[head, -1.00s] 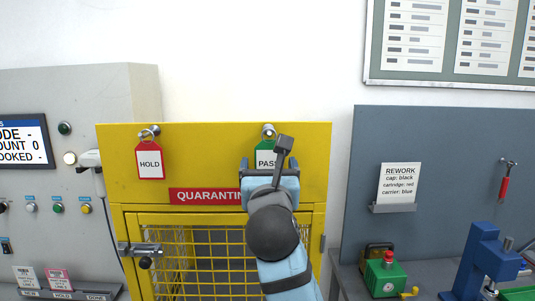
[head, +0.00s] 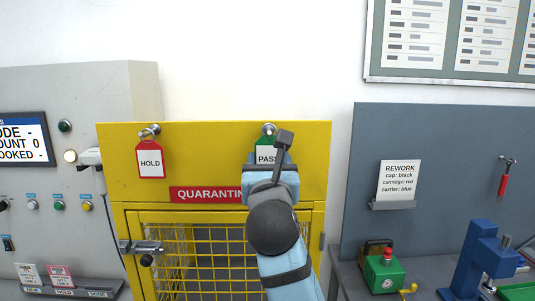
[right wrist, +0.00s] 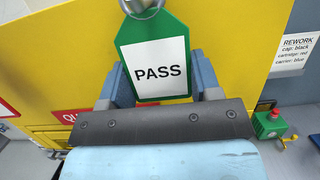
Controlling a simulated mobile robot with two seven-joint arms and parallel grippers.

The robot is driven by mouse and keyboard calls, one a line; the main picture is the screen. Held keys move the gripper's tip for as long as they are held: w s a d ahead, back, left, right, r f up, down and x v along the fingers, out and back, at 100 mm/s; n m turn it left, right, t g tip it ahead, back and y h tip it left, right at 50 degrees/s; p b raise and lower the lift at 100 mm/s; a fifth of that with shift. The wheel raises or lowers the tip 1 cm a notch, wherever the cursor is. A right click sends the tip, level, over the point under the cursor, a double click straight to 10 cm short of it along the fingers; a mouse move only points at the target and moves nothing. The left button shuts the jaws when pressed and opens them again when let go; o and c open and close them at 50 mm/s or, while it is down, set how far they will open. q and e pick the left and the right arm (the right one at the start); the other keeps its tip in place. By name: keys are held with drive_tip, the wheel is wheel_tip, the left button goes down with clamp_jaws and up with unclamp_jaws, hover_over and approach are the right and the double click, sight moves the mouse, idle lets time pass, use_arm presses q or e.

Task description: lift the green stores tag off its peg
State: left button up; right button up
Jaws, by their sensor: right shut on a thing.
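The green tag with a white PASS label (head: 266,146) hangs on a metal peg (head: 269,129) at the upper right of the yellow quarantine cage. In the right wrist view the tag (right wrist: 155,60) is upright, its top at the peg (right wrist: 140,6). My right gripper (right wrist: 158,88) is shut on the tag, one blue finger at each side edge of its lower part. In the head view the gripper and arm cover the tag's lower part. My left gripper is not in view.
The yellow cage (head: 225,146) has a mesh front and a latch (head: 140,247). To the right, a bench holds a green box (head: 383,273) and a blue press (head: 480,260).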

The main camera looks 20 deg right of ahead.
sight(269, 155)
drive_tip(key=shift+r, duration=0.2)
drive_tip(key=shift+s, duration=0.1)
drive_tip(key=shift+s, duration=0.15)
drive_tip(key=shift+s+a+r+p, duration=0.1)
drive_tip(key=shift+s+a+p, duration=0.1)
drive_tip(key=shift+s, duration=0.3)
drive_tip(key=shift+s+a+p, duration=0.1)
drive_tip(key=shift+s+a, duration=0.05)
drive_tip(key=shift+s, duration=0.35)
drive_tip(key=shift+s+a, duration=0.2)
drive_tip(key=shift+s, duration=0.55)
drive_tip(key=shift+s+a, duration=0.1)
drive_tip(key=shift+s, duration=0.2)
drive_tip(key=shift+s+a, duration=0.25)
drive_tip(key=shift+s, duration=0.6)
drive_tip(key=shift+s+a, duration=0.2)
drive_tip(key=shift+s, duration=0.6)
